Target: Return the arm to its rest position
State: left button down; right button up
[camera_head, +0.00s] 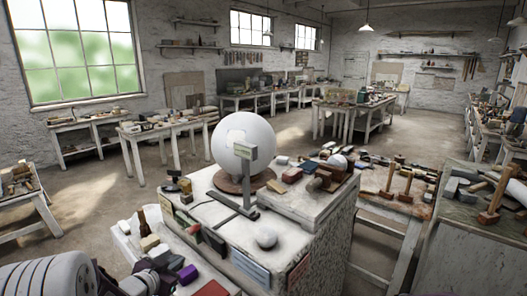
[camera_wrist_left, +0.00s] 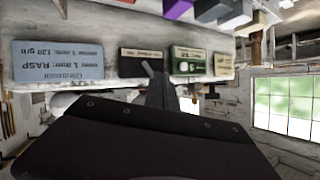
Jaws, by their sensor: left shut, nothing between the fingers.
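My left arm (camera_head: 50,274) comes in at the bottom left corner of the head view. Its gripper (camera_head: 158,278) is low beside the cluttered front ledge of the plinth, partly cut off by the frame edge. In the left wrist view my left gripper (camera_wrist_left: 155,88) is shut, with nothing between its fingers. It points toward a pale slab edge with labels, seen upside down. Whether it touches anything there I cannot tell. My right arm and gripper are not in view.
A large white sphere (camera_head: 244,140) sits on a brown round base (camera_head: 232,184) on the plinth. A blue-grey label card (camera_wrist_left: 58,61) and a green card (camera_wrist_left: 188,61) line the edge. Open floor (camera_head: 85,205) lies to the left.

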pick_arm(q)
jog(key=s+d+r, duration=0.2)
jog(key=d, duration=0.4)
jog(key=s+d+f+n+g+y, duration=0.1)
jog(key=s+f+n+g, duration=0.2)
jog(key=s, duration=0.9)
jog(key=s+f+n+g+y, duration=0.1)
jog(key=s+f+n+g, duration=0.1)
jog(key=s+f+g, duration=0.6)
jog(key=s, duration=0.4)
jog(key=shift+d+n+g+y, duration=0.3)
jog(key=shift+d+n, duration=0.1)
